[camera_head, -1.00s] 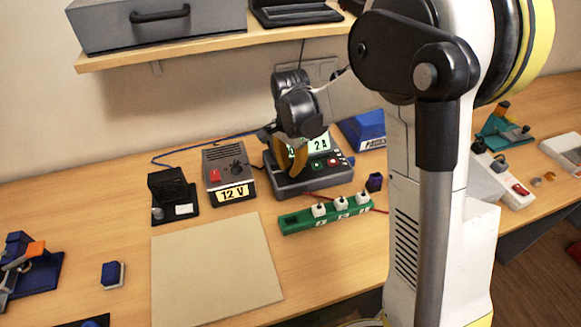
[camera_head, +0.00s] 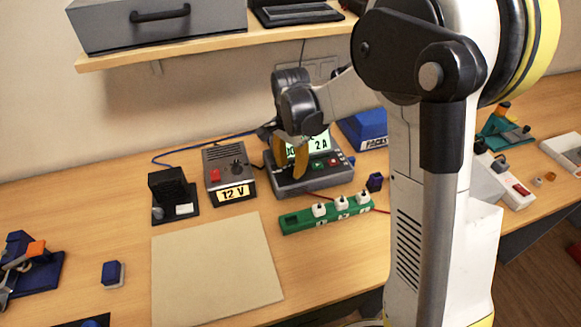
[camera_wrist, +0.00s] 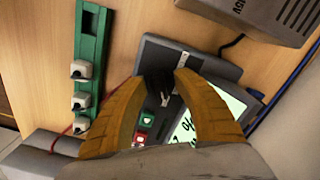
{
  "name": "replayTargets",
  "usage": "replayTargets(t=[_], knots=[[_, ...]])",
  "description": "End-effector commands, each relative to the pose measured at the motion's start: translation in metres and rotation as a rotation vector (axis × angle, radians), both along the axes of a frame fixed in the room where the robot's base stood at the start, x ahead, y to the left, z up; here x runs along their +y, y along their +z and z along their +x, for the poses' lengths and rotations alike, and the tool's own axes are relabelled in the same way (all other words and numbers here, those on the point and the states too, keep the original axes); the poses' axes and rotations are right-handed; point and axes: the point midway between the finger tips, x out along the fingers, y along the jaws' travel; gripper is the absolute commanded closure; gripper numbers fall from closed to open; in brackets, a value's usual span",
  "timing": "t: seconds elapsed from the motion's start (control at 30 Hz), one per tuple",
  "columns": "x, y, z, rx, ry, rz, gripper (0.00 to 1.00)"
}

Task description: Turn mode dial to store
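The grey charger-like unit (camera_head: 306,184) stands on the bench with a lit display (camera_head: 320,142) reading "2 A" at its right; the rest is partly covered by my fingers. In the wrist view its dark dial (camera_wrist: 158,87) sits between my fingertips, with a pale pointer mark near it. My gripper (camera_head: 291,176) reaches down over the unit's front left, its orange fingers spread. In the wrist view my gripper (camera_wrist: 159,78) has one finger each side of the dial; whether they touch it is unclear. The head view hides the dial behind the fingers.
Left of the unit stands a grey box (camera_head: 221,158) labelled "12 V" with a red switch. A green strip (camera_head: 299,223) with white plugs lies in front. A blue box (camera_head: 365,131) is behind right. A bare beige mat (camera_head: 215,268) offers free room.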

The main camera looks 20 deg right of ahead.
Motion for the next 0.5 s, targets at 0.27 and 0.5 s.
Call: replayTargets(t=[0.27,0.5], knots=[[0.0,0.054,-0.001,0.0,0.0,0.0,0.65],[0.0,0.1,0.0,0.0,0.0,0.0,0.65]])
